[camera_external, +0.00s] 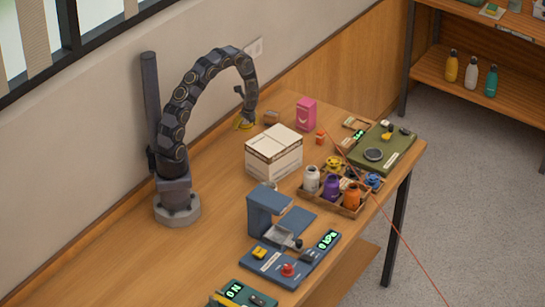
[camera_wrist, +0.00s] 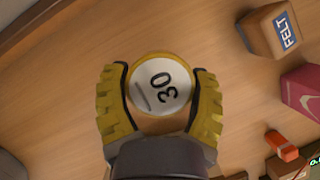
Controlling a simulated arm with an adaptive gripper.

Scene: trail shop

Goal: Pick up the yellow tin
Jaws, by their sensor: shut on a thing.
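The yellow tin (camera_wrist: 160,84) is round, with a yellow rim and a white top marked "30". My gripper (camera_wrist: 159,76) has its two yellow fingers closed on either side of it. In the external view my gripper (camera_external: 245,121) is low at the back of the workbench, by the wall. The tin cannot be told apart from the yellow fingers there. I cannot tell whether the tin touches the bench top or is just above it.
A brown FELT box (camera_wrist: 272,30) and a pink box (camera_external: 306,113) stand to the right. A white carton (camera_external: 273,152) stands in front, and a tray of bottles (camera_external: 351,211) is farther right. Bare bench (camera_external: 215,150) lies left of the carton.

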